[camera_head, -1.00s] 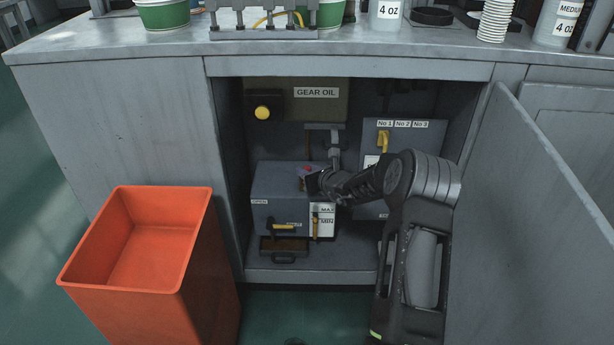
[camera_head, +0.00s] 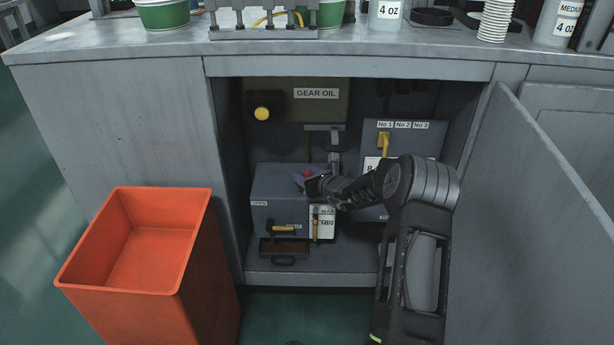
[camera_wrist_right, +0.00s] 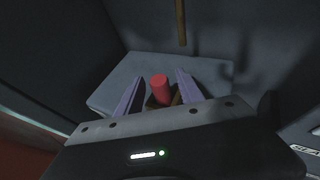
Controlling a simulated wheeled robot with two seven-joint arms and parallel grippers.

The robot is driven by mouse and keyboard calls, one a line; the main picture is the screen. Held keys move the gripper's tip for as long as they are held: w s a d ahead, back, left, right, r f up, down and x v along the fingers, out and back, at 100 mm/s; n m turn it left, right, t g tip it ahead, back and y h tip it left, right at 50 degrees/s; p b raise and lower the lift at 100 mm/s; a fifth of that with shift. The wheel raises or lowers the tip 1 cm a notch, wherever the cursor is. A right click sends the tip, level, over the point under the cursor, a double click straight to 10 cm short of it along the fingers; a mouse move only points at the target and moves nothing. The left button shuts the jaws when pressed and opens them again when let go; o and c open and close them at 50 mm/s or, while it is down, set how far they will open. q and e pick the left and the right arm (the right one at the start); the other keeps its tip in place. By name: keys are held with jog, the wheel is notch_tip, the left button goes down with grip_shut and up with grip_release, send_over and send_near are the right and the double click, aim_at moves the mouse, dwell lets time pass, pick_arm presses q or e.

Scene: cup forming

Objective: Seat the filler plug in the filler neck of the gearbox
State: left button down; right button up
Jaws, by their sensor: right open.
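The gearbox is the grey box (camera_head: 275,182) low in the cabinet. The red filler plug (camera_head: 307,173) is at its top; in the right wrist view it is a red cylinder (camera_wrist_right: 160,88) standing roughly upright. My right gripper (camera_head: 303,181) is open over the box top. In the right wrist view its two pale fingers (camera_wrist_right: 158,92) are on either side of the plug, with gaps visible. A brownish part shows at the plug's foot. The filler neck is not clearly visible, so I cannot tell whether the plug is seated. My left gripper is not in view.
The cabinet's open door (camera_head: 545,215) stands at the right. A grey spout (camera_head: 334,150) hangs close behind my right gripper. A yellow-handled valve (camera_head: 283,228) and a small drip tray (camera_head: 284,249) are at the box's front. An orange bin (camera_head: 130,245) stands outside left.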

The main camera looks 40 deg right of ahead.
jog(key=shift+r, duration=0.25)
jog(key=shift+s+r+p, duration=0.15)
jog(key=shift+s+p, duration=0.05)
jog(key=shift+p, duration=0.15)
jog(key=p+v, duration=0.2)
jog(key=v, duration=0.9)
jog(key=shift+s, duration=0.3)
jog(key=shift+a, duration=0.1)
